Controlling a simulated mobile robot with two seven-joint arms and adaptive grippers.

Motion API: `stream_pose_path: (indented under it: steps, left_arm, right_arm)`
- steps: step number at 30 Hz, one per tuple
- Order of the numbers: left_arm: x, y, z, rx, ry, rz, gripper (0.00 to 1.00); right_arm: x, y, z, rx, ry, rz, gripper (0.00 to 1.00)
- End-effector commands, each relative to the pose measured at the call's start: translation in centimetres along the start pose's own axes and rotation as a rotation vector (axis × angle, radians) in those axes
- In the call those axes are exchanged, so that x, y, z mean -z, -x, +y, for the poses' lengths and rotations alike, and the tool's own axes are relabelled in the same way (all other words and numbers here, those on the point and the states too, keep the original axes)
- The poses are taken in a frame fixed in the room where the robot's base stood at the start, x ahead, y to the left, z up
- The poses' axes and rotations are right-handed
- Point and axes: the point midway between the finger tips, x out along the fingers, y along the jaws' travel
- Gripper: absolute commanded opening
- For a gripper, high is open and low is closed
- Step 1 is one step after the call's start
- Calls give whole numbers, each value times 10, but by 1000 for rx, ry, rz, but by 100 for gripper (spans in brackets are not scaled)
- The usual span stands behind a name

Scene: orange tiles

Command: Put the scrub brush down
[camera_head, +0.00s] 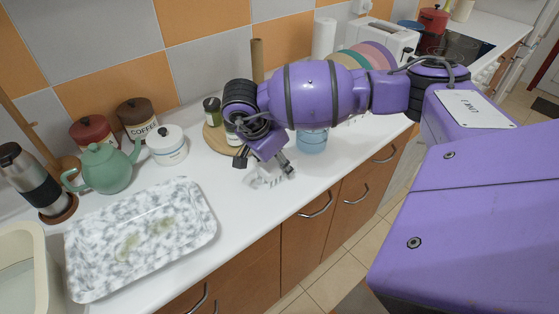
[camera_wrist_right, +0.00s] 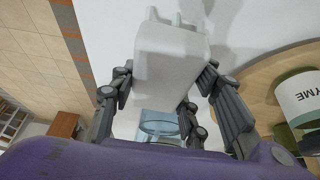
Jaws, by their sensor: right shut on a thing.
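The scrub brush (camera_wrist_right: 170,62) shows in the right wrist view as a whitish block between my right gripper's (camera_wrist_right: 165,85) fingers, with short prongs at its far end. In the head view my right gripper (camera_head: 265,168) points down over the counter, shut on the brush. A pale grey-white part of the brush (camera_head: 262,181) shows below the fingers, close to the white counter (camera_head: 225,205). I cannot tell whether it touches the counter. My left gripper is not in view.
A marbled tray (camera_head: 85,262) with greenish stains lies to the left. A blue cup (camera_head: 312,142) stands close right of the gripper. A round wooden board (camera_head: 214,139) with jars is behind it. A teapot (camera_head: 108,170) and canisters stand further left. Counter between tray and gripper is clear.

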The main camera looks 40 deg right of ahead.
Motion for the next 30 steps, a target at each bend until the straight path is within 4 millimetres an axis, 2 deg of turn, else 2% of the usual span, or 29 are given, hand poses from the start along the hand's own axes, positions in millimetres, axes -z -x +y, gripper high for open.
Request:
stream_pose_path:
  steps: [16, 17, 20, 30]
  left_arm:
    - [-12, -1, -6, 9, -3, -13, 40]
    - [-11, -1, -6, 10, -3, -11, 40]
    - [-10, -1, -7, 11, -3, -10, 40]
    - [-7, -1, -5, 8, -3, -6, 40]
  right_arm:
    - [-6, -13, 1, -3, 1, -1, 18]
    - [-6, -13, 1, -3, 1, -1, 47]
    - [-6, -12, 1, -3, 1, -2, 60]
    - [-5, -10, 0, -1, 1, -1, 62]
